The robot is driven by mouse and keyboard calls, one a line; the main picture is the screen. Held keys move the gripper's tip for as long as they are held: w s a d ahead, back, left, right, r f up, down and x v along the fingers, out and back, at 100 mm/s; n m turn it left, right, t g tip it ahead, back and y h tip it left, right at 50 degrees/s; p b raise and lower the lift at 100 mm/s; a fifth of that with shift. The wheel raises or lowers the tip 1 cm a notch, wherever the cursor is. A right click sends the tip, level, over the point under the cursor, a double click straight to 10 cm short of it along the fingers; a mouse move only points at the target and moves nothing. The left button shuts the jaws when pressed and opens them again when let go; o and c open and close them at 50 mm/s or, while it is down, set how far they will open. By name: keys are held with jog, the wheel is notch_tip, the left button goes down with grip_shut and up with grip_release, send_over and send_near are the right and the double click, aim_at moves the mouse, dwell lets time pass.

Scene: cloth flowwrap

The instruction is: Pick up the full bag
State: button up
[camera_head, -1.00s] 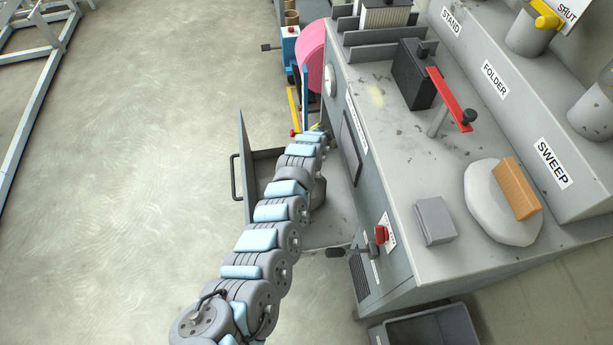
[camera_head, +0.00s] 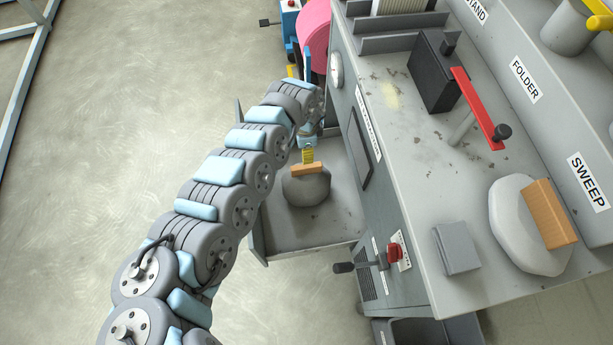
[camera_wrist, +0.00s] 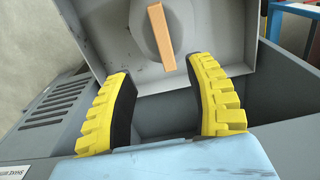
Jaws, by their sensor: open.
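A rounded grey bag-like bundle (camera_head: 306,190) with an orange strip (camera_head: 307,169) across its top sits in the open grey drawer (camera_head: 290,243). In the wrist view the grey bundle (camera_wrist: 183,50) and its orange strip (camera_wrist: 160,38) lie beyond the fingertips. My gripper (camera_wrist: 160,72) is open and empty, its two yellow and black fingers spread apart. In the head view a yellow finger of my gripper (camera_head: 308,155) shows just above the strip; whether it touches cannot be told. My arm hides the drawer's left side.
The grey machine stands right of the drawer, with a dark-handled red lever (camera_head: 394,252) near its front. On its top are a pale round pad (camera_head: 513,235) with an orange block (camera_head: 548,213), and a red bar (camera_head: 476,108).

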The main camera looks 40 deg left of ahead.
aim_at(306, 166)
notch_tip(306, 166, down, 7)
jog(key=b, duration=0.3)
jog(key=shift+d+f, duration=0.1)
jog(key=shift+f, duration=0.6)
jog(key=f+b, duration=0.2)
jog(key=f, duration=0.1)
jog(key=f+b, duration=0.1)
jog(key=b, duration=0.1)
jog(key=shift+w+f, duration=0.3)
jog(key=shift+f, duration=0.25)
jog(key=shift+f, duration=0.25)
grip_shut()
